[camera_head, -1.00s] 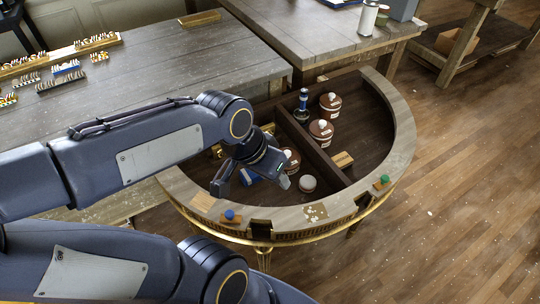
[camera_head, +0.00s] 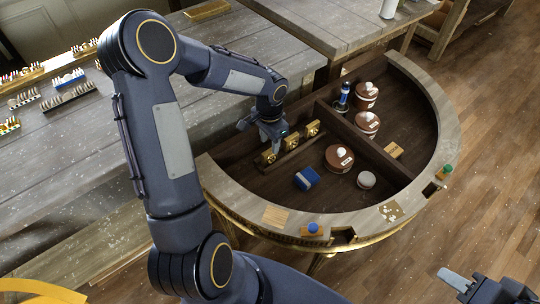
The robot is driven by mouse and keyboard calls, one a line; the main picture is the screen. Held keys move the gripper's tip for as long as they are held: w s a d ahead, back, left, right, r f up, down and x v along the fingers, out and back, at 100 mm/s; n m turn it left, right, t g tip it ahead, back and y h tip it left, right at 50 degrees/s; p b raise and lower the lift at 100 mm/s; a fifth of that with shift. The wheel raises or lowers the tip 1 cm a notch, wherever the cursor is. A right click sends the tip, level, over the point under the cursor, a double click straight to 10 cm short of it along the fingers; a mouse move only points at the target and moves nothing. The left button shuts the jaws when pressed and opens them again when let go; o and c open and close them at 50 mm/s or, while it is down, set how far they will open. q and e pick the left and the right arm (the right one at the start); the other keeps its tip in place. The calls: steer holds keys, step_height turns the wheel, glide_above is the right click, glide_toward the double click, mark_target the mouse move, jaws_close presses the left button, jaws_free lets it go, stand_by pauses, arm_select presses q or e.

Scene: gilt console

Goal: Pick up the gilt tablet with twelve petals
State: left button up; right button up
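Three small gilt tablets stand in a row on a rack in the left compartment of the half-round console (camera_head: 225,185): a left one (camera_head: 268,157), a middle one (camera_head: 292,141) and a right one (camera_head: 313,129). Each has a dark round emblem, too small for me to count petals. My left gripper (camera_head: 258,137) is just above and behind the left tablet, fingers pointing down and apart. I see nothing held in it; whether it touches the tablet is unclear. My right gripper (camera_head: 462,284) is partly in view at the bottom right corner, away from the console.
A blue box (camera_head: 306,178), a brown lidded pot (camera_head: 339,158) and a small pale-topped jar (camera_head: 366,180) stand nearer the front. A divider (camera_head: 365,140) separates two more pots and a blue bottle (camera_head: 343,96). The rim carries a blue knob (camera_head: 313,228) and a green one (camera_head: 447,169).

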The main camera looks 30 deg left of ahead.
mark_target(270, 150)
arm_select(q)
steer(key=shift+f, duration=1.9)
steer(key=shift+a, duration=0.1)
steer(key=shift+w, duration=0.1)
jaws_close()
steer(key=shift+r, duration=0.1)
